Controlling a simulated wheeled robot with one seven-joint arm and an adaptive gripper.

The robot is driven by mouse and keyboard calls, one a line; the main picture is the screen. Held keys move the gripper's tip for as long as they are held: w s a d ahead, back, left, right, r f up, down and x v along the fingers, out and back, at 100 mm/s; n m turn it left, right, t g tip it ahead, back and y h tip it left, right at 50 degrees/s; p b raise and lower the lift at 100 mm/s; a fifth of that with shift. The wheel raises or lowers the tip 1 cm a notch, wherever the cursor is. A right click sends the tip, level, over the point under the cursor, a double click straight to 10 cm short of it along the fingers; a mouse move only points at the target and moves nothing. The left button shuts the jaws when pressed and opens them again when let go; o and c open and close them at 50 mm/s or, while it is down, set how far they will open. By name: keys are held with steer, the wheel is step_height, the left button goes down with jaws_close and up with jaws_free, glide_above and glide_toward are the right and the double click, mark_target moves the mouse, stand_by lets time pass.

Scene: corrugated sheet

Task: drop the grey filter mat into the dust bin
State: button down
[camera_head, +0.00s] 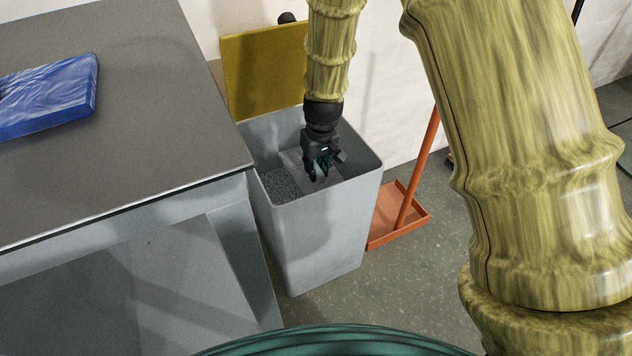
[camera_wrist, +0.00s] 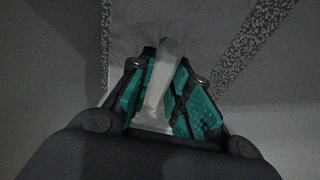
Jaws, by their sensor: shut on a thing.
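The grey dust bin (camera_head: 325,235) stands on the floor beside the workbench, its yellow lid (camera_head: 262,70) open against the wall. My gripper (camera_head: 321,172) points down inside the bin's opening, below rim height. It is shut on the grey filter mat (camera_head: 296,163), a plain light-grey piece that shows beside the fingers. In the wrist view, the teal-padded fingers of my gripper (camera_wrist: 158,65) close on a pale strip of the mat (camera_wrist: 160,85). The gripper and bin walls hide part of the mat. I cannot tell whether its lower edge touches the bin's contents.
Speckled grey waste (camera_head: 280,186) lies in the bin. The grey workbench (camera_head: 130,120) at left carries a blue ribbed block (camera_head: 48,97). An orange dustpan (camera_head: 395,215) with an upright handle stands right of the bin. The wall is close behind.

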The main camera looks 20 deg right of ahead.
mark_target(319, 172)
steer(key=shift+f+b, duration=2)
steer(key=shift+b, duration=0.2)
steer(key=shift+f+p, duration=0.35)
steer(key=shift+f, duration=0.2)
steer(key=c, duration=1.3)
jaws_free()
steer(key=shift+r+b, duration=0.3)
steer(key=shift+r, duration=0.15)
steer(key=r+p, duration=0.2)
steer(key=r, duration=0.2)
steer(key=s+r+p, duration=0.1)
steer(key=r+p, duration=0.1)
steer(key=r, duration=0.2)
steer(key=r+p, duration=0.1)
steer(key=r, duration=0.3)
steer(key=shift+s+d+r+p, duration=0.1)
steer(key=shift+s+d+p, duration=0.05)
steer(key=shift+s+p, duration=0.25)
